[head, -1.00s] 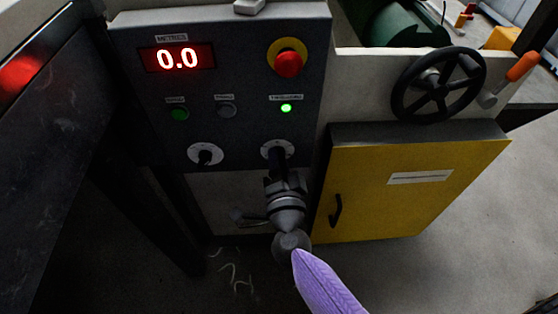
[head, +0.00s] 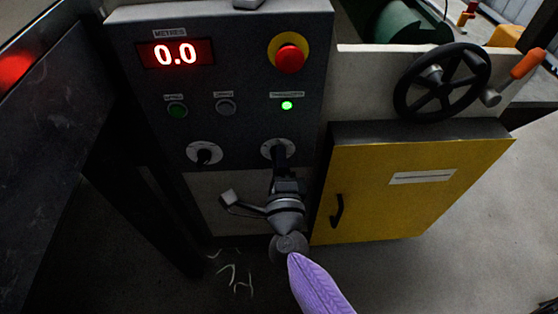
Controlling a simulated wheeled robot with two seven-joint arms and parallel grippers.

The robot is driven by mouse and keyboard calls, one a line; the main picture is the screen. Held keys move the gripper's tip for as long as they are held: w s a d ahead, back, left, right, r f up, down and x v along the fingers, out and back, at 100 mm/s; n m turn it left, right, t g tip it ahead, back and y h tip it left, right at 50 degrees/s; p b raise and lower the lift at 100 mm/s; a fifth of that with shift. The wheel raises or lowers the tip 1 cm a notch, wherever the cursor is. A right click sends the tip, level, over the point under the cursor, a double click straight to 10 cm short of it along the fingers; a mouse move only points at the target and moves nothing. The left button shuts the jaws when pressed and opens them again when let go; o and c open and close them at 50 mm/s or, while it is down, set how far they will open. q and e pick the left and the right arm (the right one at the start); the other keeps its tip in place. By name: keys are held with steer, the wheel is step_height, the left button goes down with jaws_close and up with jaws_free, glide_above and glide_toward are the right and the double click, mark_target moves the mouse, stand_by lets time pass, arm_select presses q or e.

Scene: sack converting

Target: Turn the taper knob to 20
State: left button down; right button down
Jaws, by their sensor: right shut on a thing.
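Two dark knobs on white round dials sit low on the dark control panel. The left knob (head: 204,155) stands free, its pointer towards the lower part of its dial. The right knob (head: 279,150) is partly hidden by my right gripper (head: 280,168), which comes up from below and is shut on it. The dial marks and any names on the knobs are too small to read, so I cannot tell the setting. My left gripper is not in view.
Above are a red display (head: 176,54) reading 0.0, a red emergency button (head: 290,59), a lit green lamp (head: 287,105) and a green button (head: 177,110). A yellow cabinet door (head: 410,185) and a black handwheel (head: 441,80) stand to the right.

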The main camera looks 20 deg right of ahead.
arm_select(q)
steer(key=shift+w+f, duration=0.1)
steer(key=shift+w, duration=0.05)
arm_select(e)
steer(key=shift+c, duration=1.5)
jaws_free()
arm_select(q)
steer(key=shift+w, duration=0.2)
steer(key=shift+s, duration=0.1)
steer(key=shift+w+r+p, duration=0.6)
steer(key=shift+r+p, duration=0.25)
steer(key=shift+p, duration=0.2)
arm_select(e)
steer(key=v, duration=1)
